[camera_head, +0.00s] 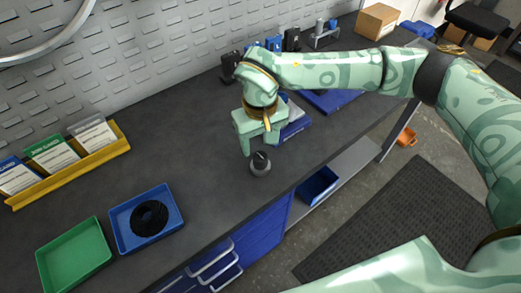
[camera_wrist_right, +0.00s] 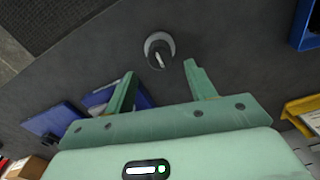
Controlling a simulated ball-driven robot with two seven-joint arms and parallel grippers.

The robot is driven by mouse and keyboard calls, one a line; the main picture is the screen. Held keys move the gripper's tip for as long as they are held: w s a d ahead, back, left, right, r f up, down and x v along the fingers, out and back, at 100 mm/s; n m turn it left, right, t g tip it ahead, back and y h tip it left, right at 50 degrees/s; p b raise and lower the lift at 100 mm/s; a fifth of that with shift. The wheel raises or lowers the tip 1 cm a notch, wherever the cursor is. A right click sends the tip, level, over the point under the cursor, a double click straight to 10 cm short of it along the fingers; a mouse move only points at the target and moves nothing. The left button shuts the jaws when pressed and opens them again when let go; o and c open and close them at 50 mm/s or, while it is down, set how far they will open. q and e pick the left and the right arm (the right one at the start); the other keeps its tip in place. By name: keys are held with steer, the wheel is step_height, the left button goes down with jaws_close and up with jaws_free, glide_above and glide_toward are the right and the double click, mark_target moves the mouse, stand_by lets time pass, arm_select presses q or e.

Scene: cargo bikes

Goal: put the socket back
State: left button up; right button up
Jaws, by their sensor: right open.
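A small dark round piece with a grey rim, which may be the socket (camera_head: 260,168), stands on the dark bench top. In the right wrist view it appears as a grey ring with a black top (camera_wrist_right: 159,50), just beyond the fingertips and roughly centred between them. My right gripper (camera_head: 258,147) is open and empty, just behind and above this piece. Its two fingers (camera_wrist_right: 159,70) are spread wide and do not appear to hold anything. No other socket or socket holder can be made out clearly. My left gripper is not in view.
A blue tray (camera_head: 174,228) with a black coil and an empty green tray (camera_head: 72,258) lie at the left front. A yellow rack (camera_head: 100,150) holds cards. Blue items (camera_head: 296,130) lie behind my gripper. A cardboard box (camera_head: 377,20) stands far back. Bench around the dark piece is clear.

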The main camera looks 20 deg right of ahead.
mark_target(260, 155)
step_height(260, 155, up, 6)
steer(key=shift+r+p, duration=0.15)
steer(key=shift+p, duration=0.2)
